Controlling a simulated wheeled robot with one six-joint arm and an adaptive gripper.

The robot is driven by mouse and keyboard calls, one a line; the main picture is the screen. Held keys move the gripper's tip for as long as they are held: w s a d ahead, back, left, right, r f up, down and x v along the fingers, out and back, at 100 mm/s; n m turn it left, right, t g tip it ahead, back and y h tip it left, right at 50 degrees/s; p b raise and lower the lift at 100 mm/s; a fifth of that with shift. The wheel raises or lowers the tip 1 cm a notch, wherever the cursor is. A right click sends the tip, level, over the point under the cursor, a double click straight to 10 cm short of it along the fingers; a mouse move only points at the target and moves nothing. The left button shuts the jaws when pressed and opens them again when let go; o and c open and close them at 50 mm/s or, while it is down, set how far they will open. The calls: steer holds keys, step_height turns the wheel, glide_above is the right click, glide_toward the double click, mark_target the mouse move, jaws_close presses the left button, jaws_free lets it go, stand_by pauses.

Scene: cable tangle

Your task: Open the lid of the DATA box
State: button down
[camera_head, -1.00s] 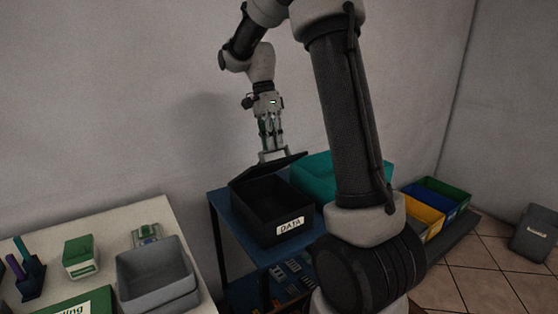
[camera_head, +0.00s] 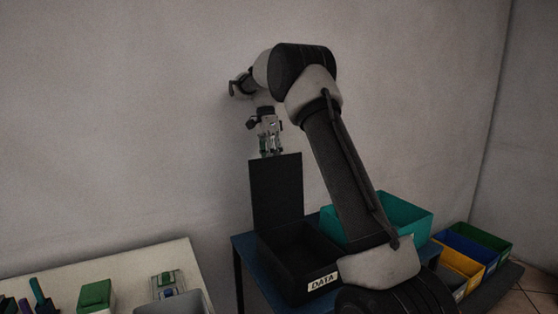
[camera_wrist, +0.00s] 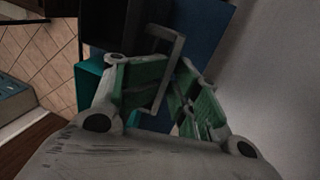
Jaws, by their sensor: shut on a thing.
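The black DATA box (camera_head: 300,248) stands on a blue table, its white DATA label (camera_head: 322,281) facing front. Its black lid (camera_head: 276,192) stands about upright at the back of the box, and the box mouth is uncovered. My gripper (camera_head: 270,153) is at the top edge of the lid. In the wrist view, a thin grey loop handle (camera_wrist: 179,52) lies between the green-padded fingers of my gripper (camera_wrist: 165,92), which is shut on it. The inside of the box is dark, so its contents cannot be made out.
A teal bin (camera_head: 405,215) stands right of the box, partly behind my arm. Blue, green and yellow bins (camera_head: 470,250) are farther right. A pale table (camera_head: 100,265) with a grey tray (camera_head: 172,304) is at left. The wall is close behind the lid.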

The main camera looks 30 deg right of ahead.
steer(key=w+f, duration=0.1)
steer(key=w, duration=0.1)
steer(key=w+f, duration=0.2)
steer(key=shift+w+a+f, duration=0.1)
steer(key=shift+w+f, duration=0.05)
steer(key=shift+w, duration=0.05)
stand_by(0.3)
steer(key=c, duration=1.7)
jaws_free()
steer(key=shift+w, duration=0.1)
steer(key=o, duration=0.4)
steer(key=shift+w, duration=0.25)
step_height(320, 180, up, 10)
